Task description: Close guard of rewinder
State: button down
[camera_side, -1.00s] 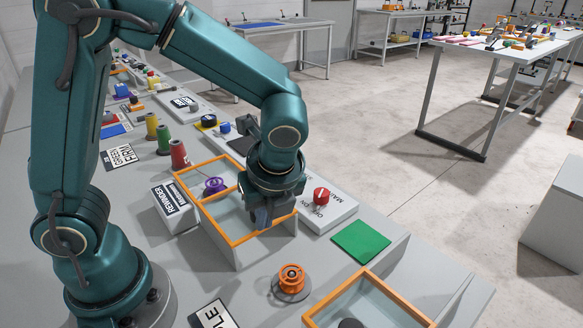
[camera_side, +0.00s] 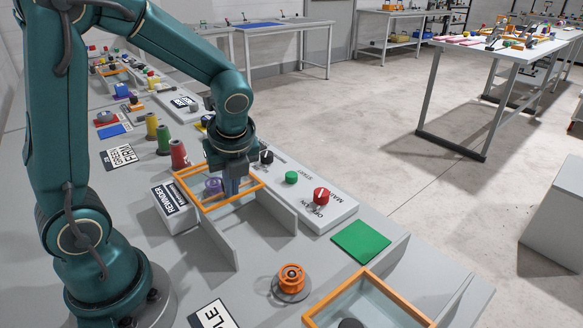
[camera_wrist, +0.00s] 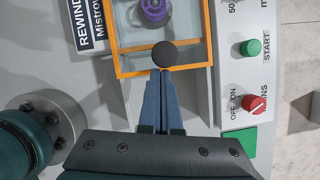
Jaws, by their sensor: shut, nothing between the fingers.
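The rewinder's orange-framed clear guard (camera_side: 219,205) lies at the far end of its grey side walls, next to the REWINDER sign (camera_side: 170,199). The purple spool (camera_side: 213,186) shows through the guard; it is also at the top of the wrist view (camera_wrist: 155,10). In the wrist view, a round dark knob (camera_wrist: 165,54) stands at the guard's near edge, where two orange bars lie close together. My gripper (camera_wrist: 161,76) is shut and empty, its fingertips right behind the knob. I cannot tell whether they touch it. In the side view, my gripper (camera_side: 232,190) partly hides this edge.
The switch panel right of the guard carries a green START button (camera_side: 291,177) and a red MAINS knob (camera_side: 321,195). Red (camera_side: 179,154) and green thread cones stand behind the sign. An orange spool (camera_side: 291,278) and another orange-framed box (camera_side: 375,292) lie in front.

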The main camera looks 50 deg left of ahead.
jog(key=shift+a, duration=1.95)
jog(key=d, duration=0.3)
jog(key=shift+s+d, duration=0.4)
jog(key=shift+s+d+r+n+t, duration=0.35)
jog(key=shift+s+d+r, duration=0.65)
jog(key=shift+r, duration=1.7)
jog(key=shift+s+d+r+n+t, duration=0.25)
jog(key=shift+s+d+r+n, duration=0.3)
jog(key=shift+d+r, duration=1.45)
jog(key=s+d+f+n+t+h, duration=0.1)
jog(key=s+d+n+t+h, duration=0.2)
jog(key=n, duration=1.5)
jog(key=shift+s+d+f+n+h, duration=0.2)
jog(key=shift+s+d+n+h, duration=0.2)
jog(key=shift+d+h, duration=0.35)
